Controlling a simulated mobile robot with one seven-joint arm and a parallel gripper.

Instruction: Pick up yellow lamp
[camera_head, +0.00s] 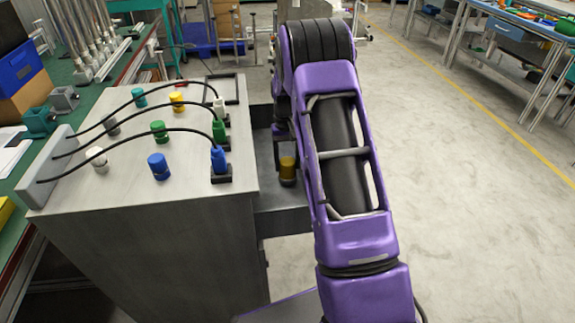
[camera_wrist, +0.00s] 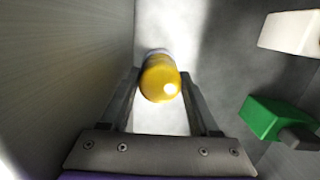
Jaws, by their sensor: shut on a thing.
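A yellow lamp (camera_head: 287,169) with a dark base shows at the right side of the metal cabinet, partly beside my purple arm. In the wrist view the yellow lamp (camera_wrist: 160,80) is between the two fingers of my gripper (camera_wrist: 160,88), and the fingers are shut on its sides. My gripper is mostly hidden behind my arm in the head view. Another yellow lamp (camera_head: 177,99) stands on the cabinet's top.
The metal cabinet (camera_head: 160,245) carries several coloured lamps and cabled plugs, such as a blue plug (camera_head: 218,159). A white block (camera_wrist: 290,33) and a green block (camera_wrist: 262,118) show right of my gripper. Open floor (camera_head: 480,230) lies right of my arm.

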